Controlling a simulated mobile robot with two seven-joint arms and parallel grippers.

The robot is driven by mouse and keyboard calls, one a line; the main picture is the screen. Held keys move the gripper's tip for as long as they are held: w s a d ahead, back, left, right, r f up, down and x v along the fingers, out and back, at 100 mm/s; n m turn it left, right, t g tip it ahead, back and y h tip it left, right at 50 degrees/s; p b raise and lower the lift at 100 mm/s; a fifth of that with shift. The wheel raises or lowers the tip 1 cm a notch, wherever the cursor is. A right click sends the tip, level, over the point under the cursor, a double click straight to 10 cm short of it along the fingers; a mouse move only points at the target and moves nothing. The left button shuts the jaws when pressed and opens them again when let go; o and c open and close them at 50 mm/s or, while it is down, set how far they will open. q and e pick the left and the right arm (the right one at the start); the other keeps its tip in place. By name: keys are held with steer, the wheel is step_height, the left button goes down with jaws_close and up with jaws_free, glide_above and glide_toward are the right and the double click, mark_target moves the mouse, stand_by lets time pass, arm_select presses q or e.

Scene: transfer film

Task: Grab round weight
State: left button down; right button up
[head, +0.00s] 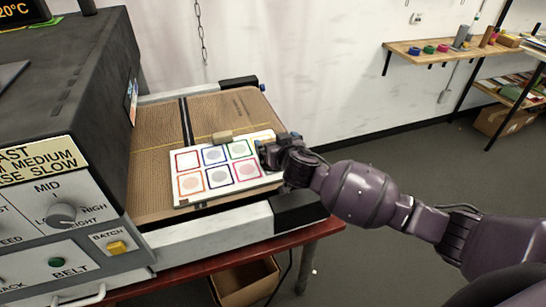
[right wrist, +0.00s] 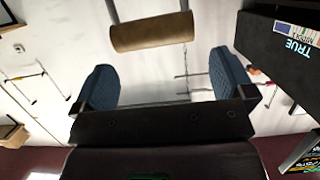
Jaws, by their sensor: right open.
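My right gripper (head: 272,151) is at the sheet's right end, a short way right of the block. In the right wrist view my right gripper (right wrist: 163,85) has its blue-padded fingers wide apart with nothing between the pads. My left gripper is not in view.
The sheet lies on a brown mesh conveyor belt (head: 158,165) running out of a dark machine (head: 60,85) at left. A cardboard box (head: 245,283) is under the red table (head: 190,268). A wooden wall shelf (head: 455,55) with coloured items is at back right.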

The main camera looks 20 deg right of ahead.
mark_target(273, 139)
steer(key=shift+d+f+x, duration=0.1)
steer(key=shift+f+x, duration=0.1)
steer(key=shift+x, duration=1)
steer(key=shift+d+f+x, duration=0.15)
steer(key=shift+f+x, duration=0.05)
steer(key=shift+x, duration=1.75)
steer(key=c, duration=1.7)
steer(key=shift+c, duration=0.7)
